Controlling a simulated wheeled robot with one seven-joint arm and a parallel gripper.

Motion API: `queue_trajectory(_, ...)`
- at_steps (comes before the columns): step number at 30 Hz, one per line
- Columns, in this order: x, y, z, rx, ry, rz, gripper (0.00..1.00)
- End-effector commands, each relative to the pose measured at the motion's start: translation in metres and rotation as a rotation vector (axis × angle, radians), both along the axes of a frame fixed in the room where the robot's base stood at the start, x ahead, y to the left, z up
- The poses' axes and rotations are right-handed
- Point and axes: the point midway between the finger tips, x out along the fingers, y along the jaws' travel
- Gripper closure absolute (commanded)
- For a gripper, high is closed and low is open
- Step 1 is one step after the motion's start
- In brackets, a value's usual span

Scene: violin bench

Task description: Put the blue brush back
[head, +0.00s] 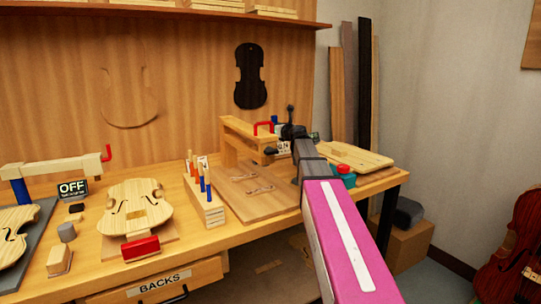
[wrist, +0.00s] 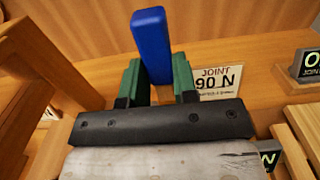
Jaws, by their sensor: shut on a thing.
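The blue brush (wrist: 152,45) shows in the wrist view as a thick blue bar standing up between the green fingers of my gripper (wrist: 152,85). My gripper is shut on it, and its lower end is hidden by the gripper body. In the head view my gripper (head: 292,131) is over the back right part of the bench, partly hidden by my arm. A small wooden block rack (head: 208,208) with several upright blue and orange-red handles stands left of it, at the bench middle.
A wooden press frame (head: 245,130) with a red handle stands beside my gripper. A JOINT 90 N sign (wrist: 222,82) is behind it. Violin plates lie at left (head: 135,200) and right (head: 352,154). The flat wooden board (head: 262,198) before the press has small parts on it.

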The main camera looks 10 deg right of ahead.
Motion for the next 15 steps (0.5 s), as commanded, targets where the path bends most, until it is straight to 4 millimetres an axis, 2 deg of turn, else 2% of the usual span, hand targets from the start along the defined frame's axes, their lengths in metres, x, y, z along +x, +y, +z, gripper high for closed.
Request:
queue_trajectory(1,-0.001,0.000,-0.011,0.001,0.003,-0.001,0.97)
queue_trajectory(6,-0.001,0.000,-0.036,0.000,0.002,0.000,0.97)
queue_trajectory(11,0.000,0.000,-0.047,0.001,0.001,0.000,0.97)
queue_trajectory(15,0.000,0.000,-0.063,0.001,0.003,0.000,0.97)
